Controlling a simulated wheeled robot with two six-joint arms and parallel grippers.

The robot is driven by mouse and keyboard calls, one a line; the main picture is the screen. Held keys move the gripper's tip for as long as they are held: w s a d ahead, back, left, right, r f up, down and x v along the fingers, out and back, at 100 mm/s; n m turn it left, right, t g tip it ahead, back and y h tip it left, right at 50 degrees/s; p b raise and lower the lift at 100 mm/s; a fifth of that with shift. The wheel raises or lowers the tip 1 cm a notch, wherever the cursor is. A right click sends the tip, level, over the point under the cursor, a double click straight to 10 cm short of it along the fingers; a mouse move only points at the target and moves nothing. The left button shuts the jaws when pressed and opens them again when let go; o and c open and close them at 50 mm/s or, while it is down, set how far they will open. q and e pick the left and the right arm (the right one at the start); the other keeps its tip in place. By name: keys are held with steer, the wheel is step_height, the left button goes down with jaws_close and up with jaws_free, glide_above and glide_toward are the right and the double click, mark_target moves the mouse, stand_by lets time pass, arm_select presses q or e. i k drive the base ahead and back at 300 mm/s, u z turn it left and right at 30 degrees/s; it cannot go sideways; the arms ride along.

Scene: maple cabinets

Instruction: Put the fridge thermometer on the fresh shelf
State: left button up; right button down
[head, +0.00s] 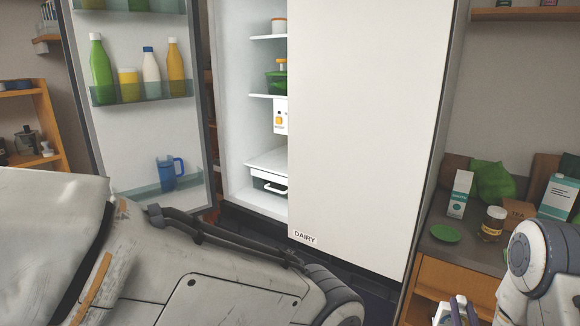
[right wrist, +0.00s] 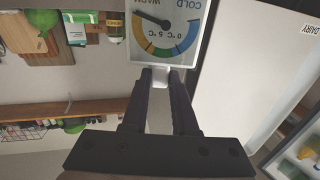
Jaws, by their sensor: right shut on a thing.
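The fridge thermometer (right wrist: 163,32) is a white plate with a coloured dial reading COLD and WARM. It appears upside down in the right wrist view. My right gripper (right wrist: 162,78) is shut on its narrow white end. In the head view, my right gripper (head: 460,312) is low at the right, outside the fridge, and the thermometer's dial cannot be made out. The fridge interior (head: 237,130) is partly visible, with white shelves (head: 263,96); no readable label shows which is the fresh shelf. My left arm fills the lower left; its gripper is out of view.
The open left fridge door (head: 140,130) holds bottles and a blue jug (head: 170,174). The right door (head: 370,120), marked DAIRY, covers part of the shelves. A counter (head: 475,255) at right carries a jar (head: 492,223), boxes and a green plate (head: 445,233).

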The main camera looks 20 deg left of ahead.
mark_target(266, 162)
steer(key=u, duration=0.4)
steer(key=k, duration=0.6)
steer(key=u, duration=1.35)
steer(key=i, duration=1.75)
steer(key=z, duration=0.4)
